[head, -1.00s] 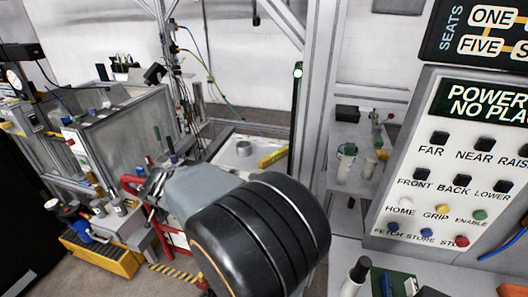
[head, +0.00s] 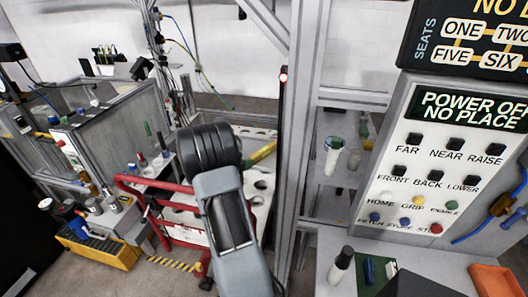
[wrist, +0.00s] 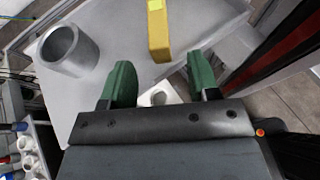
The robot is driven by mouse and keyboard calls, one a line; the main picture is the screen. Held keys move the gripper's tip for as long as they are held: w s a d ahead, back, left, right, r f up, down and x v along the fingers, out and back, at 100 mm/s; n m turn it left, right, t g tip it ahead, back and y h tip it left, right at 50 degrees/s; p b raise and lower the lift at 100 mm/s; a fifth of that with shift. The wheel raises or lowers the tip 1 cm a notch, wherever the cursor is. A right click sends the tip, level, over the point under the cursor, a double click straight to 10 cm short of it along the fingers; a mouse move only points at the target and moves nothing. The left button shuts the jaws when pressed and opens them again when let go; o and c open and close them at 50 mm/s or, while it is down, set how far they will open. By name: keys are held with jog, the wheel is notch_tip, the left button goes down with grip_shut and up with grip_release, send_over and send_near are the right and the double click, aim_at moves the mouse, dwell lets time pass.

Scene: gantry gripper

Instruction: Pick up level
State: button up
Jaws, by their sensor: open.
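The level, a yellow bar, lies on a pale tray in the wrist view (wrist: 158,38), at the top centre. Part of it also shows in the head view (head: 262,153), just right of my arm. The level's near end is a little beyond the fingertips, roughly in line with the gap. In the head view my arm hides the gripper and part of the tray.
A grey hollow cylinder (wrist: 66,50) stands on the tray, left of the level. A white piece with a hole (wrist: 158,96) shows between the fingers. A dark red-and-black upright (wrist: 285,45) rises close on the right. A red cart frame (head: 165,205) stands left of my arm.

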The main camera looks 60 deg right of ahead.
aim_at(253, 156)
jog(key=p+x, duration=0.1)
jog(key=x, duration=0.1)
jog(key=p+x, duration=0.1)
jog(key=x, duration=0.2)
jog(key=shift+r, duration=0.25)
jog(key=shift+d+f, duration=0.35)
jog(key=shift+d, duration=0.25)
grip_shut()
